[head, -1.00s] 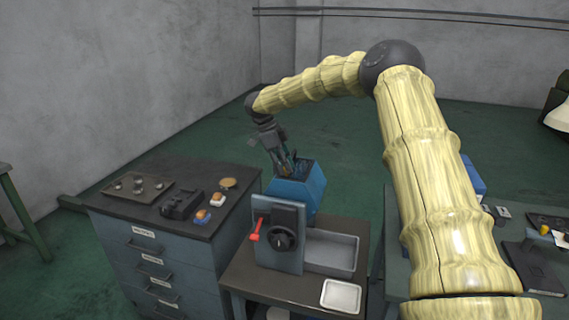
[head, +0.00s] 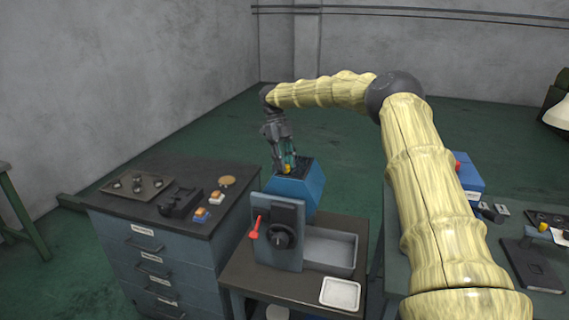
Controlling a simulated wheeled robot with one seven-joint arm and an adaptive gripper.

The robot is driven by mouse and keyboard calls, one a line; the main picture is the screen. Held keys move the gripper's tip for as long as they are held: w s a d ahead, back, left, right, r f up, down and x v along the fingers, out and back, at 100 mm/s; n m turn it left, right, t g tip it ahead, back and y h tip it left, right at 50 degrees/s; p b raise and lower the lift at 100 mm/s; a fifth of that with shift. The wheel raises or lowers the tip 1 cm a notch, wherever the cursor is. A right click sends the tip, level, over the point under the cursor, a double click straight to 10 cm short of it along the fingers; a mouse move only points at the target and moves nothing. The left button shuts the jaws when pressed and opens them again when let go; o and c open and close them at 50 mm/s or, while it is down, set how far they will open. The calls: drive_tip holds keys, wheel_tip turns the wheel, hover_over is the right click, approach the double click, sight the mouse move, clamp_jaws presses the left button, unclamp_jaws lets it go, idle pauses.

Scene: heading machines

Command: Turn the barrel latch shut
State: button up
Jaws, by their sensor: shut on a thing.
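A grey-blue upright panel (head: 264,247) stands on the small bench and carries a black round knob (head: 282,237). A red lever (head: 256,229) hangs beside the knob on the panel's left side, its lower end wider. I cannot tell which of these parts is the barrel latch. My gripper (head: 285,169) is behind and above the panel, pointing down at the top of a blue box (head: 298,190), apart from the lever and knob. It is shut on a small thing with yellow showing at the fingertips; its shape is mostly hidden.
A grey tray (head: 344,249) and a smaller white tray (head: 340,294) sit right of the panel. A dark-topped drawer cabinet (head: 135,222) at the left holds a brown tray (head: 117,183) and several small parts. Another bench (head: 458,262) is at the right.

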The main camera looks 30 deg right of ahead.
drive_tip(key=shift+d+m, duration=0.1)
drive_tip(key=shift+m, duration=0.3)
drive_tip(key=o, duration=1.1)
drive_tip(key=shift+f, duration=0.1)
drive_tip(key=shift+c, duration=0.2)
drive_tip(key=v, duration=1.2)
drive_tip(key=shift+d, duration=0.3)
drive_tip(key=shift+w, duration=0.1)
